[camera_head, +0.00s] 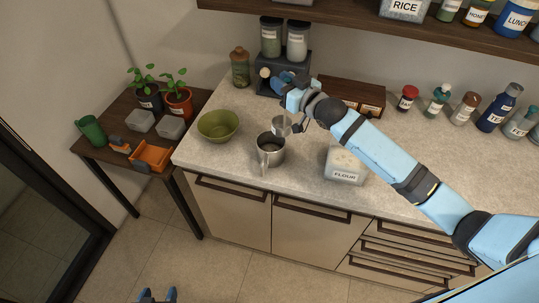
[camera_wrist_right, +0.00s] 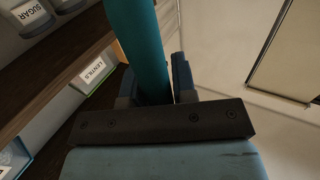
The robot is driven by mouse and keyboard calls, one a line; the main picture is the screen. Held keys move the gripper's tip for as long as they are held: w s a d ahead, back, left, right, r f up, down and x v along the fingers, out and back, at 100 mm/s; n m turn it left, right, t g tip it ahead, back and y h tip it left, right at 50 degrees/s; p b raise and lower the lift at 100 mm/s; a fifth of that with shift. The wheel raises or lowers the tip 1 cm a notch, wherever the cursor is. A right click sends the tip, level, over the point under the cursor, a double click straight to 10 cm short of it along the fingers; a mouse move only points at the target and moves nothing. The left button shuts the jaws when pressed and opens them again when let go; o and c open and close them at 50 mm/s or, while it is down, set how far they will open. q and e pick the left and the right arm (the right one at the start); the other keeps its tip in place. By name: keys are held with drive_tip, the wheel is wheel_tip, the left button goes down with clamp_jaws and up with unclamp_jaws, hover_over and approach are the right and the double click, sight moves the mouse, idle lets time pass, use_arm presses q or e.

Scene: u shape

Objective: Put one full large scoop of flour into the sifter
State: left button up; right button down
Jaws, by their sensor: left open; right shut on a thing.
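The sifter (camera_head: 270,150) is a grey metal cup with a handle, standing on the counter near its front edge. My right gripper (camera_head: 286,80) is above and behind it, shut on the scoop's teal handle (camera_wrist_right: 147,45). What looks like the scoop's pale grey bowl (camera_head: 281,126) appears over the sifter's upper right rim; its tilt and contents are unclear. The flour container (camera_head: 345,175), a pale box labelled FLOUR and open at the top, stands to the right of the sifter. My left gripper (camera_head: 157,295) is open and empty at the bottom edge, away from the counter.
A green bowl (camera_head: 218,125) stands left of the sifter. A dark appliance (camera_head: 268,88) and a wooden box (camera_head: 352,92) stand behind. Bottles and jars line the back right. A wooden shelf (camera_head: 330,18) overhangs the counter. A side table (camera_head: 115,115) holds plants and trays.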

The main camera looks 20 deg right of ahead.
drive_tip(key=d+r, duration=0.1)
drive_tip(key=w+d+r, duration=0.1)
drive_tip(key=d, duration=0.1)
drive_tip(key=shift+w+d+r, duration=0.2)
drive_tip(key=shift+d, duration=0.1)
idle(0.9)
